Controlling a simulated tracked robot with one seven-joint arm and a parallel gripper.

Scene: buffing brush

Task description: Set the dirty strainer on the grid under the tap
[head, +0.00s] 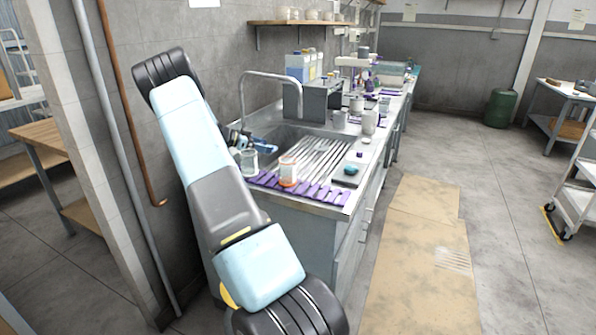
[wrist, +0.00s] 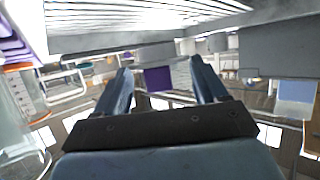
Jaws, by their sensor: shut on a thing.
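My gripper (head: 262,144) is over the left part of the sink, below the tap (head: 275,75). In the wrist view my gripper (wrist: 160,80) has its two blue fingers apart, shut on what seems to be the strainer. Its shape can hardly be made out. A purple square shows between the fingertips; I cannot tell whether it is part of the held thing or lies behind it. The slatted metal grid (head: 318,155) is at the sink, right of my gripper. Slats also show along the top of the wrist view (wrist: 130,18).
A clear glass jar (head: 249,161) and an orange-labelled jar (head: 288,171) stand at the near counter edge, close to my gripper. Purple strips (head: 310,190) line that edge. A grey box (head: 318,100) and bottles (head: 298,66) stand behind the sink.

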